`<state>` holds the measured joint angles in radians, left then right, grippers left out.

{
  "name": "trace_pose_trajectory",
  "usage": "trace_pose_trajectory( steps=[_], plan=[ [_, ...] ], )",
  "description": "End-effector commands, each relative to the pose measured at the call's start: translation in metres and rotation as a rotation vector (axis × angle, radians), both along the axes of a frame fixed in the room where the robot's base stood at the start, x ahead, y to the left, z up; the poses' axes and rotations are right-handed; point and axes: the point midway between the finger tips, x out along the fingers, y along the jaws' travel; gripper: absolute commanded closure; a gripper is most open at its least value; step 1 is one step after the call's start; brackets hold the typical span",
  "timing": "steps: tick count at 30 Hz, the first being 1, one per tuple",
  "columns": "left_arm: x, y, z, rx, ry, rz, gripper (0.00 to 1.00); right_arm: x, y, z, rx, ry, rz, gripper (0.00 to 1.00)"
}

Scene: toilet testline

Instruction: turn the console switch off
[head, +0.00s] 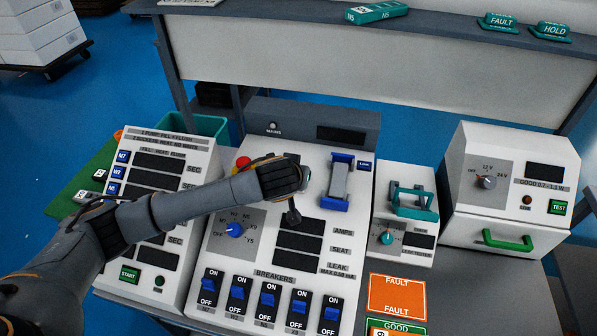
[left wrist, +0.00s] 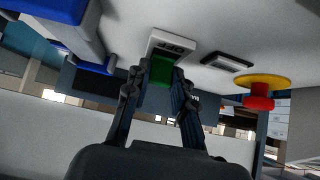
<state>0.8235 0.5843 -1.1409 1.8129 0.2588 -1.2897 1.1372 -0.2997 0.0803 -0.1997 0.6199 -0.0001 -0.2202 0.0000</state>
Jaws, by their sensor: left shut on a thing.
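The console (head: 318,165) is the white sloped panel in the middle of the head view. Its switch shows in the left wrist view as a green part (left wrist: 158,70) on a white plate (left wrist: 172,44) marked OFF. My left gripper (left wrist: 164,84) has its two dark fingers on either side of the green part and is shut on it. In the head view my left gripper (head: 287,176) reaches over the upper middle of the console and mostly hides the switch. The switch's position cannot be told. My right gripper is not in view.
A red emergency button (head: 242,162) is left of my gripper; it shows in the wrist view on a yellow base (left wrist: 262,84). A blue-and-grey handle (head: 339,181) is close on the right. A blue knob (head: 234,230) and blue breakers (head: 268,299) lie below.

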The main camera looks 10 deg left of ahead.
Motion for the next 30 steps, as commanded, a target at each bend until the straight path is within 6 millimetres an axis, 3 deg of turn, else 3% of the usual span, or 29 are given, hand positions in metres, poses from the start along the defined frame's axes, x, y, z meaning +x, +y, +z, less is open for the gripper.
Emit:
trace_pose_trajectory(
  steps=[1, 10, 28, 29, 30],
  plan=[
    [-0.004, -0.001, -0.007, -0.003, -0.021, 0.0, 1.0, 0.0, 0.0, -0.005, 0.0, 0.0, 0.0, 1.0],
    [-0.006, 0.0, -0.007, 0.005, -0.149, 0.0, 1.0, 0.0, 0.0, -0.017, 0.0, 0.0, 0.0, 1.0],
    [-0.006, 0.001, -0.005, 0.007, -0.187, -0.001, 1.0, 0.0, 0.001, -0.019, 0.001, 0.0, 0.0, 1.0],
    [-0.006, 0.001, -0.005, 0.007, -0.187, -0.001, 0.72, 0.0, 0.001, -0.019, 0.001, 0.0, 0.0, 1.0],
    [-0.006, 0.001, -0.005, 0.007, -0.187, -0.001, 0.64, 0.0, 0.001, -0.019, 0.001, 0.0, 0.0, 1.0]
  ],
)
